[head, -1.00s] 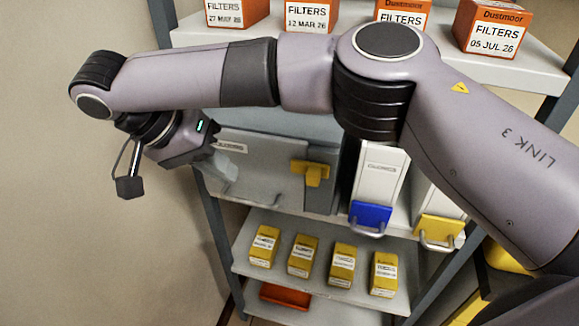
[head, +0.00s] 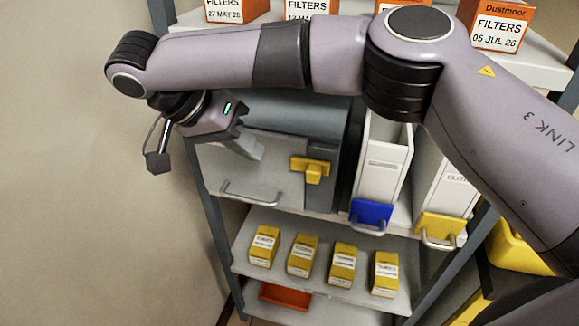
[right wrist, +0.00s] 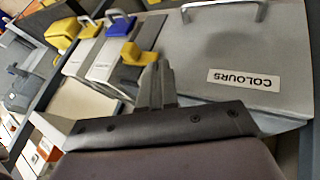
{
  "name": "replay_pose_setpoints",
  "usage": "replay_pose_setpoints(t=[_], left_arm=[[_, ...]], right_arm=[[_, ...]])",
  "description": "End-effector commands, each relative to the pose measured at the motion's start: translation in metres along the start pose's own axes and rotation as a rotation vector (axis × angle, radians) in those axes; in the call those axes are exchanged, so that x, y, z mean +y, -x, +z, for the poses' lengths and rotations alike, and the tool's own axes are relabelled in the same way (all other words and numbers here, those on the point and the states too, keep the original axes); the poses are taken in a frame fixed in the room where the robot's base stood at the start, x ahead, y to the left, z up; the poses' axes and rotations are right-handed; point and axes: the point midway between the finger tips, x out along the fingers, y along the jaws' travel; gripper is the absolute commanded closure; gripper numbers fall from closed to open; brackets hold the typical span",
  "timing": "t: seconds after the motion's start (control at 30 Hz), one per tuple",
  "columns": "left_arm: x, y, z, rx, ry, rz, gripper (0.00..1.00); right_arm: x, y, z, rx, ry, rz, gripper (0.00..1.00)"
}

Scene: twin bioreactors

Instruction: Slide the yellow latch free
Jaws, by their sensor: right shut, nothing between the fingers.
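The yellow latch (head: 313,170) sits at the upper right of the front of a grey cabinet (head: 265,178) in the head view. It also shows in the right wrist view (right wrist: 138,54), just beyond the fingertips. My right gripper (head: 252,149) is shut and empty, in front of the cabinet to the left of the latch. In the head view a gap shows between them. In the right wrist view the shut fingers (right wrist: 157,72) overlap the latch's edge in the picture, without clear contact. My left gripper is out of view.
The cabinet has a bar handle (head: 250,194) below the gripper. White holders with a blue tab (head: 371,213) and a yellow tab (head: 440,227) stand to the right. Several yellow boxes (head: 303,256) are on the shelf below; orange filter boxes (head: 497,25) stand above.

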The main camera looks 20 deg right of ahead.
Motion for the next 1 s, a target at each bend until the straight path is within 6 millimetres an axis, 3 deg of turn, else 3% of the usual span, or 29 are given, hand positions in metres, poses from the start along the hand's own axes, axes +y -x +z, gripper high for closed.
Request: replay_pose_setpoints(t=[0.03,0.23,0.6,1.0], left_arm=[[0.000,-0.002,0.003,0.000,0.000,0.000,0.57],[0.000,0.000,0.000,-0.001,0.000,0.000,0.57],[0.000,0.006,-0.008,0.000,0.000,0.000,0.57],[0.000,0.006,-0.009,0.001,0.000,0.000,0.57]], right_arm=[[-0.001,-0.015,0.001,-0.006,0.003,0.002,1.00],[0.002,-0.055,-0.001,-0.001,0.002,0.003,1.00],[0.031,-0.066,-0.001,0.001,0.000,-0.001,1.00],[0.035,-0.069,0.000,0.000,0.000,-0.001,1.00]])
